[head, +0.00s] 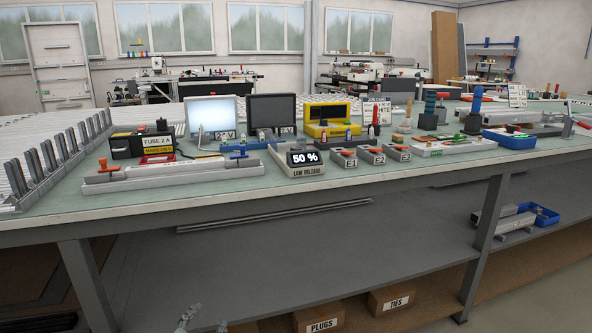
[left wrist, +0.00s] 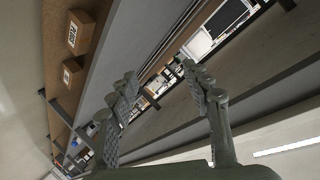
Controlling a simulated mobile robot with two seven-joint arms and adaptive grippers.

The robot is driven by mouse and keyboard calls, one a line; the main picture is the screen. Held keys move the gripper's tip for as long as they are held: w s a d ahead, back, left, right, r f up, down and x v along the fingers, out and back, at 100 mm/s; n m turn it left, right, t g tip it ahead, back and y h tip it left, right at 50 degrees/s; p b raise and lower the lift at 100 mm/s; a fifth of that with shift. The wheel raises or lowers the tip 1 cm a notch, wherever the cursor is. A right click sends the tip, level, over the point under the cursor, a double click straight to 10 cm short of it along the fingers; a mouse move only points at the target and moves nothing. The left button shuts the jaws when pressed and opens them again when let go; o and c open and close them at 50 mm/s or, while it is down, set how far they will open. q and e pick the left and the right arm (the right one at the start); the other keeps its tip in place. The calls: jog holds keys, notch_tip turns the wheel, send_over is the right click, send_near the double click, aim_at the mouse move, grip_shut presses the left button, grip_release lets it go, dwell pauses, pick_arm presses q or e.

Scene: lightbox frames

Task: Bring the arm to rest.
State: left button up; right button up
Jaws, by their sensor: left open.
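My left gripper (head: 204,321) shows at the bottom edge of the head view, low in front of the workbench (head: 330,193) and below its top. In the left wrist view the left gripper (left wrist: 158,82) has its two grey fingers apart, with nothing between them. It is open and empty, clear of the bench. The rest of the left arm is out of the head view. My right gripper is in neither view.
The bench top carries a lit lightbox (head: 212,113), a dark screen (head: 272,110), a yellow case (head: 329,115) and a 50 % display unit (head: 303,158). Boxes marked PLUGS (head: 319,318) and TIES (head: 397,298) sit low under the bench. A blue tray (head: 540,213) stands on the lower shelf.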

pick_arm(q)
jog(key=s+a+f+n+g, duration=0.2)
jog(key=s+f, duration=0.4)
jog(key=s, duration=0.3)
jog(key=s+a+f+n+g+y, duration=0.1)
jog(key=s+a+f+g, duration=0.2)
jog(key=s, duration=0.7)
jog(key=s+a+f+n+g, duration=0.2)
jog(key=s+f+g, duration=0.3)
jog(key=s+f, duration=0.4)
jog(key=shift+s+a+f+n+g, duration=0.3)
jog(key=shift+f+g, duration=0.1)
jog(key=shift+f, duration=0.15)
